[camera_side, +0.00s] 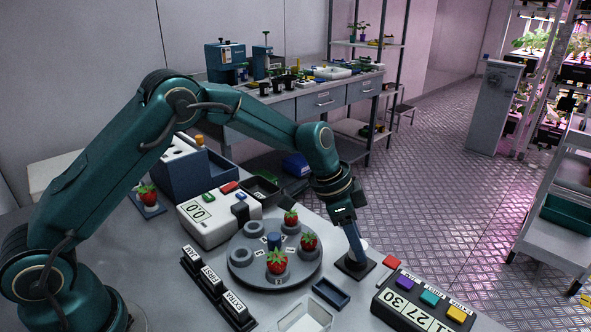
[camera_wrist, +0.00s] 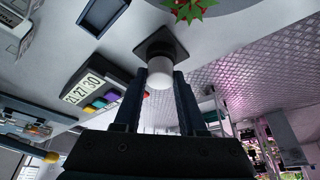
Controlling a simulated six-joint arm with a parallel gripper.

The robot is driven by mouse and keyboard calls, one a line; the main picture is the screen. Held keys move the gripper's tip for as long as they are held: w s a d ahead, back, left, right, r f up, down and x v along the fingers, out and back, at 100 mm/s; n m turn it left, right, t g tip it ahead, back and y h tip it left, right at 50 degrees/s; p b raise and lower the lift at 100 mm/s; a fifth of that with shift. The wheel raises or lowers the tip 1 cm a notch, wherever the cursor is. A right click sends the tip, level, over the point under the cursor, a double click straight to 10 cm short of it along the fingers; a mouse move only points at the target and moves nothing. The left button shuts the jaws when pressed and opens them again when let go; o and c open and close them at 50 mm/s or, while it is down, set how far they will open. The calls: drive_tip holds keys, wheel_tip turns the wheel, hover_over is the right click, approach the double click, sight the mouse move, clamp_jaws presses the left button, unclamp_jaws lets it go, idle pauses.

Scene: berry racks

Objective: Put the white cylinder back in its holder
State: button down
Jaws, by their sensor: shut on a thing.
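The white cylinder (camera_wrist: 160,73) is between the two fingers of my gripper (camera_wrist: 161,86), which is shut on it. In the wrist view its far end meets the dark square holder (camera_wrist: 153,45); whether it is seated or just above cannot be told. In the side view my gripper (camera_side: 357,246) points down over the same dark holder (camera_side: 349,267), right of the round turntable. Only a small pale part of the cylinder (camera_side: 364,244) shows there, the rest hidden by the fingers.
The grey turntable (camera_side: 245,272) with several ring seats and strawberries stands close left of the holder. A small dark tray (camera_side: 331,293), a red block (camera_side: 391,262) and a button panel with a clock (camera_side: 405,308) lie in front and right. A white scale (camera_side: 207,222) stands behind left.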

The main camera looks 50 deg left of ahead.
drive_tip(key=shift+f, duration=0.35)
drive_tip(key=shift+c, duration=2.4)
unclamp_jaws()
drive_tip(key=shift+r, duration=0.1)
drive_tip(key=v, duration=1.2)
drive_tip(key=s+a+n+t+y, duration=0.1)
drive_tip(key=s+a+n, duration=0.2)
drive_tip(key=s, duration=0.8)
drive_tip(key=s+a+r+n+t+y, duration=0.1)
drive_tip(key=s+a+n+y, duration=0.1)
drive_tip(key=s+n, duration=0.4)
drive_tip(key=shift+s+a+r, duration=0.35)
drive_tip(key=shift+s+a, duration=0.15)
drive_tip(key=shift+s, duration=2)
